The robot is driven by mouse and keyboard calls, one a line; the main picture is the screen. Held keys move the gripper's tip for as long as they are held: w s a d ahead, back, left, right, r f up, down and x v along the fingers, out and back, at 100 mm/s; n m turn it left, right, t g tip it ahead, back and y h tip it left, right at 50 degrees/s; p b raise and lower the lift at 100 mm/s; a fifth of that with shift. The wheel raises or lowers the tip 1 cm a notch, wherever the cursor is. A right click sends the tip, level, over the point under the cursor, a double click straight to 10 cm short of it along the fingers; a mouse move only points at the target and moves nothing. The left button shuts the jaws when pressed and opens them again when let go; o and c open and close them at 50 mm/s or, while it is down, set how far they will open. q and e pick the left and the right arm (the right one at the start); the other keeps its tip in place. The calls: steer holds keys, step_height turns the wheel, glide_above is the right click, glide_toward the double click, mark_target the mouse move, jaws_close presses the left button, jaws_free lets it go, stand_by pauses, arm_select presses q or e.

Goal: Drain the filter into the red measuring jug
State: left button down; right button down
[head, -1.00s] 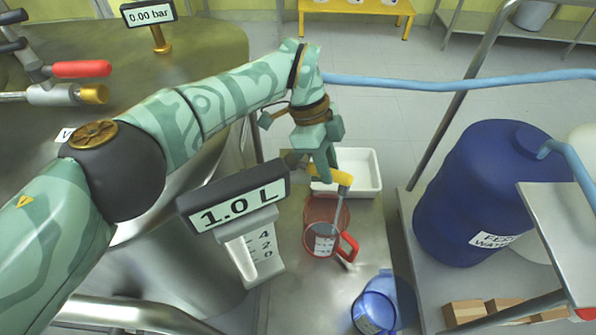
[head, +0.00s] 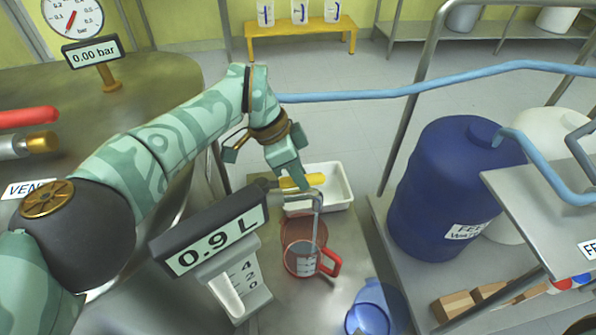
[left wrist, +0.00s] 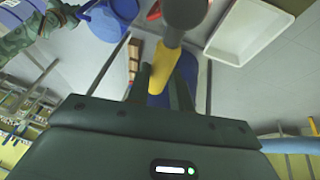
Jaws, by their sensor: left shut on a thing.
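My left gripper (head: 290,172) is shut on the yellow valve handle (head: 308,181), which also shows between the fingers in the left wrist view (left wrist: 162,68). A bent metal spout (head: 317,200) with a thin grey streak below it points down at the red measuring jug (head: 297,262). The jug stands upright on the steel bench, with its red handle to the right. Its liquid level is hard to read. The display (head: 215,238) reads 0.9 L. My right gripper (left wrist: 70,14) seems to show at the top left of the left wrist view; its fingers are unclear.
A blue jug (head: 368,308) stands nearer on the bench, right of the red one. A white tray (head: 338,203) lies behind the spout. A blue barrel (head: 440,185) stands right of the bench. A steel vessel (head: 150,85) fills the left.

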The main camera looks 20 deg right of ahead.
arm_select(q)
steer(key=c, duration=1.2)
jaws_free()
steer(key=shift+c, duration=0.2)
steer(key=shift+w+r, duration=0.1)
steer(key=shift+r, duration=0.15)
steer(key=p+v, duration=0.1)
steer(key=v, duration=1.5)
steer(key=shift+p, duration=0.3)
arm_select(e)
steer(key=s+f, duration=0.2)
steer(key=s, duration=0.3)
steer(key=shift+s+f+m+g, duration=0.2)
steer(key=shift+s+m+g, duration=0.1)
steer(key=shift+m, duration=0.1)
arm_select(q)
steer(key=shift+f, duration=0.15)
arm_select(e)
steer(key=shift+d, duration=0.1)
